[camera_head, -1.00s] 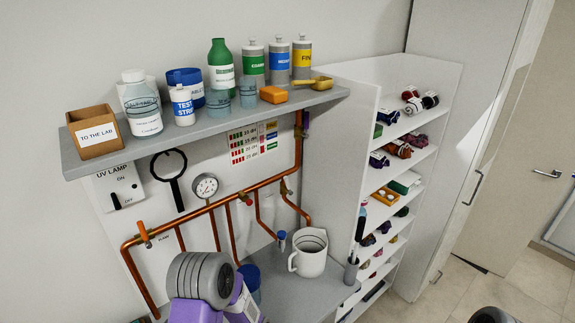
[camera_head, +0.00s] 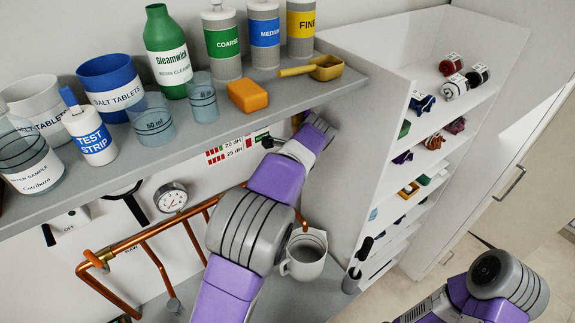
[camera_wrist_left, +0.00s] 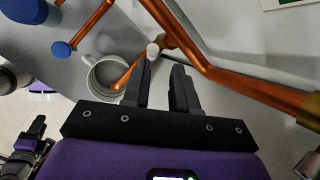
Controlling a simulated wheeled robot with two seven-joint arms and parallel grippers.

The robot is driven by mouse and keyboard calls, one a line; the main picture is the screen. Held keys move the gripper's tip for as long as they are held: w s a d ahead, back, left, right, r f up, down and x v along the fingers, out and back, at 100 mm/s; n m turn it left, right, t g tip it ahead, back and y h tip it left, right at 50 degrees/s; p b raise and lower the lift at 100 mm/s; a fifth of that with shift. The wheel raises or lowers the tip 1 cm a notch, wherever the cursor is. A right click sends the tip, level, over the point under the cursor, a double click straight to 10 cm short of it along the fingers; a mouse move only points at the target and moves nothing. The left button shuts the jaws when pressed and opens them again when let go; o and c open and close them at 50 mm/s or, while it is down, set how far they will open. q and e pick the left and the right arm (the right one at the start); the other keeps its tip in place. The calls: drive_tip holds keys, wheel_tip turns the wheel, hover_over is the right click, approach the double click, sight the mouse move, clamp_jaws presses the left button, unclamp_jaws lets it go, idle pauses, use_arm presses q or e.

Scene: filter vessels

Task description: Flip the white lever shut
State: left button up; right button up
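In the left wrist view a small white knob (camera_wrist_left: 153,49), which looks like the white lever's end, shows beside a copper pipe. It lies just beyond the tip of the left-hand finger; I cannot tell whether they touch. My left gripper (camera_wrist_left: 163,72) is open, with nothing seen between its fingers. In the head view my left arm reaches under the shelf's right end, its fingers not made out, and the white lever cannot be picked out there. My right arm is at the lower right of the head view; its finger state is unclear.
Copper pipes (camera_head: 150,235) with a gauge (camera_head: 171,197) run along the wall. A grey shelf (camera_head: 215,130) of bottles overhangs my left arm. A white pitcher (camera_head: 306,262) stands below on the counter. A white cubby rack (camera_head: 385,85) stands close on the right.

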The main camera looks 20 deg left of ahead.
use_arm(q)
drive_tip(key=x, duration=0.4)
drive_tip(key=s+x, duration=0.1)
drive_tip(key=x, duration=0.1)
drive_tip(key=shift+a+f+p, duration=0.1)
drive_tip(key=shift+a+p, duration=0.05)
drive_tip(key=shift+p, duration=0.25)
drive_tip(key=shift+a+f, duration=0.1)
drive_tip(key=shift+f, duration=0.1)
drive_tip(key=shift+w, duration=0.1)
drive_tip(key=shift+c, duration=0.5)
clamp_jaws()
